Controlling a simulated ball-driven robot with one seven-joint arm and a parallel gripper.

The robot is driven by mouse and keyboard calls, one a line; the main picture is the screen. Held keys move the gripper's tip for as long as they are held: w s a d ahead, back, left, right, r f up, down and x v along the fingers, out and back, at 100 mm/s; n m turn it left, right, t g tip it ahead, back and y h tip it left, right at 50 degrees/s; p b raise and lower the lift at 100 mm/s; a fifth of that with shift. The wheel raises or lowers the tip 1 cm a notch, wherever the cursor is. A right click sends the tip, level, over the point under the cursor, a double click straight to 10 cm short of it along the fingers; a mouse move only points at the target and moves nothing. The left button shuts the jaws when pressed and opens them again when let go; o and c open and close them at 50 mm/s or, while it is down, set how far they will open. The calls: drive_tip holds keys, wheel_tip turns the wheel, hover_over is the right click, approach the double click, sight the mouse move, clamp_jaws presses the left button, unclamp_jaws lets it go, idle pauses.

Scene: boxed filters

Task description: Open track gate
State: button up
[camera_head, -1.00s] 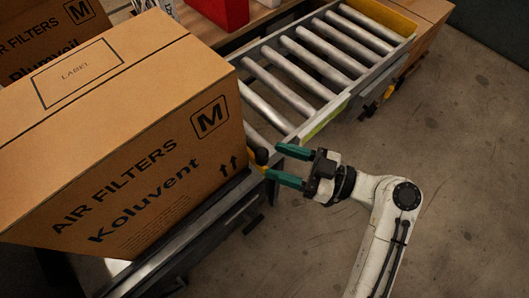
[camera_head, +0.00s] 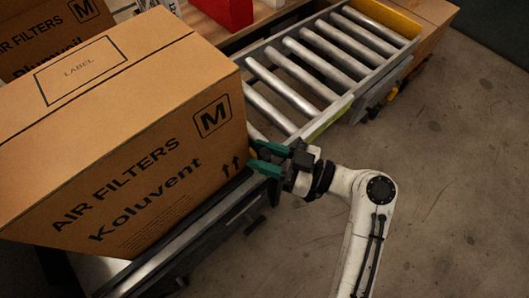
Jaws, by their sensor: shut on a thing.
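My gripper (camera_head: 262,158) has green fingers and is at the near side rail of the roller track (camera_head: 325,68), right beside the near right corner of the large Koluvent box (camera_head: 130,160). Its fingers are closed around a small part at the end of the track, where a dark knob showed earlier. The fingers now hide that knob. The rest of the gate is hidden behind the box.
The track's rollers are bare up to a yellow end stop (camera_head: 384,18). A second box (camera_head: 40,35) and a red object (camera_head: 226,10) stand behind. Open concrete floor (camera_head: 430,170) lies to the right.

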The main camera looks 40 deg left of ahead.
sight(246, 134)
clamp_jaws()
drive_tip(key=shift+m+h, duration=0.3)
drive_tip(key=shift+h, duration=0.2)
drive_tip(key=r+p, duration=0.4)
drive_tip(key=shift+a+r, duration=0.3)
drive_tip(key=shift+a, duration=0.05)
drive_tip(key=shift+a+r+t+p, duration=0.2)
drive_tip(key=shift+r+t+p, duration=0.1)
drive_tip(key=shift+r+p, duration=0.45)
drive_tip(key=shift+f, duration=0.15)
drive_tip(key=o, duration=0.6)
unclamp_jaws()
drive_tip(key=shift+c, duration=0.2)
drive_tip(key=p+v, duration=0.1)
drive_tip(key=v, duration=1)
